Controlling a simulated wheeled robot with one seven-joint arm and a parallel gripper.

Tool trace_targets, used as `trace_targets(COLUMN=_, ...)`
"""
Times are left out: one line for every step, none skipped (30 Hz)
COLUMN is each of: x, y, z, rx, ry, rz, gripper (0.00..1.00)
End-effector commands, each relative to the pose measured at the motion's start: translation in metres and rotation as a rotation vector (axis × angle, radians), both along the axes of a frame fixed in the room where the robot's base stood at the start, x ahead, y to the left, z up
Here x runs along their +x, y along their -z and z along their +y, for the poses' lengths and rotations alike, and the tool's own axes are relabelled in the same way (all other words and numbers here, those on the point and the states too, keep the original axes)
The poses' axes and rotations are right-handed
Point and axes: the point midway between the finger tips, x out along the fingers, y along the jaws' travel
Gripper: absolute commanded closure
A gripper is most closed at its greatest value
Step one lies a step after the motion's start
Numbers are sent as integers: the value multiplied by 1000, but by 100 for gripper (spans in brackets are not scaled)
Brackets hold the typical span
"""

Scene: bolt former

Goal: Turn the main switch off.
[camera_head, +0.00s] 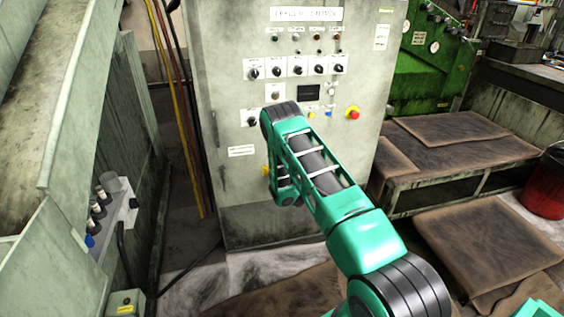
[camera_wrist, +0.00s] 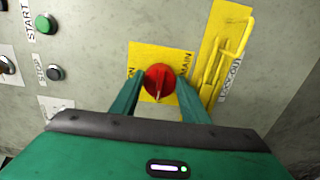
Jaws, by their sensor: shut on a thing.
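The main switch is a red round knob (camera_wrist: 160,79) on a yellow plate (camera_wrist: 147,52) in the wrist view. "MAIN" is printed to its right and "ON" to its left; a pale mark on the knob points down in the picture. My gripper (camera_wrist: 160,86) has one green finger on each side of the knob and is shut on it. In the head view my arm reaches to the lower part of a grey control cabinet (camera_head: 227,110). There the knob and my fingertips are hidden behind the arm; only a bit of yellow (camera_head: 265,169) shows beside it.
A yellow lockout bar (camera_wrist: 228,58) stands out just right of the switch. A red emergency button (camera_head: 352,112) sits higher on the cabinet. A green machine (camera_head: 430,65) stands behind right.

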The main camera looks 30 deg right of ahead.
Motion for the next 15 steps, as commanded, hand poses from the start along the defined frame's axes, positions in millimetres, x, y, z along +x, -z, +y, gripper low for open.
trace_targets(x=2, y=1, z=5, rx=6, ry=-7, rz=-3, gripper=81)
trace_targets(x=2, y=1, z=6, rx=6, ry=-8, rz=-2, gripper=81)
trace_targets(x=2, y=1, z=6, rx=6, ry=-8, rz=-2, gripper=81)
trace_targets(x=2, y=1, z=6, rx=6, ry=-8, rz=-2, gripper=81)
trace_targets(x=2, y=1, z=6, rx=6, ry=-8, rz=-2, gripper=81)
trace_targets(x=2, y=1, z=6, rx=6, ry=-8, rz=-2, gripper=49)
trace_targets(x=2, y=1, z=5, rx=6, ry=-7, rz=-3, gripper=42)
trace_targets(x=2, y=1, z=5, rx=6, ry=-7, rz=-3, gripper=41)
trace_targets(x=1, y=0, z=4, rx=5, ry=-6, rz=-2, gripper=41)
trace_targets(x=1, y=0, z=4, rx=5, ry=-5, rz=-2, gripper=41)
trace_targets(x=1, y=0, z=4, rx=5, ry=-5, rz=-2, gripper=41)
trace_targets(x=1, y=0, z=3, rx=4, ry=-4, rz=-2, gripper=41)
trace_targets(x=1, y=0, z=3, rx=4, ry=-4, rz=-2, gripper=41)
trace_targets(x=1, y=0, z=3, rx=4, ry=-4, rz=-2, gripper=41)
trace_targets(x=1, y=0, z=2, rx=4, ry=-3, rz=-2, gripper=41)
